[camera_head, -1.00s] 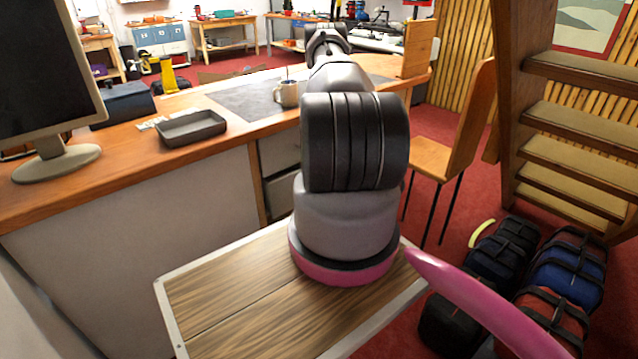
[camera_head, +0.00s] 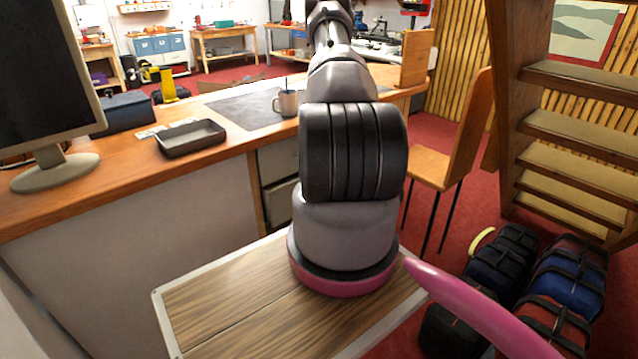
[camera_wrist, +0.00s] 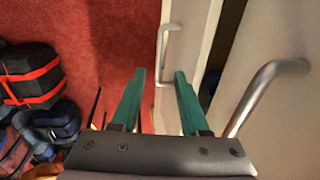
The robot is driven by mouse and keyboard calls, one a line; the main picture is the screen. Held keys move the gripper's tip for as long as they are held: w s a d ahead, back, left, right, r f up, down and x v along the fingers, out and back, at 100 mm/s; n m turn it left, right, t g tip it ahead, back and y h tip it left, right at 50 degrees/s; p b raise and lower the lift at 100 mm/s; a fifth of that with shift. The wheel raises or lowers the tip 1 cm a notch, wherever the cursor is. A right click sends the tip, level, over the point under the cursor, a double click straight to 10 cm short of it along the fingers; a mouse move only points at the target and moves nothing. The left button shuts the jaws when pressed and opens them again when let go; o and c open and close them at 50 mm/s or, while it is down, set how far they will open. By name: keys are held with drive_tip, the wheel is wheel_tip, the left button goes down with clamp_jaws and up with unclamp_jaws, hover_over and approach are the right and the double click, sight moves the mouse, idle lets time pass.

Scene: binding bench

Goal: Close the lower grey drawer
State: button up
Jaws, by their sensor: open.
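The lower grey drawer (camera_head: 281,199) is in the desk, left of my arm in the head view, and looks partly open. In the wrist view its pale front (camera_wrist: 202,30) carries a metal handle (camera_wrist: 162,55). A dark gap shows between this front and the upper drawer (camera_wrist: 290,100), which has a larger, nearer handle (camera_wrist: 262,88). The upper drawer front also shows in the head view (camera_head: 278,160). My gripper (camera_wrist: 160,75) has two green fingers, apart and empty. They point along the lower drawer's front and handle; I cannot tell whether they touch. My arm hides the gripper in the head view.
A wooden chair (camera_head: 450,165) stands right of my arm. Several bags (camera_head: 510,260) lie on the red floor (camera_head: 425,235) at the right.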

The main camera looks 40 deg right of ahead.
drive_tip(key=shift+s+r, duration=0.15)
drive_tip(key=shift+r, duration=0.45)
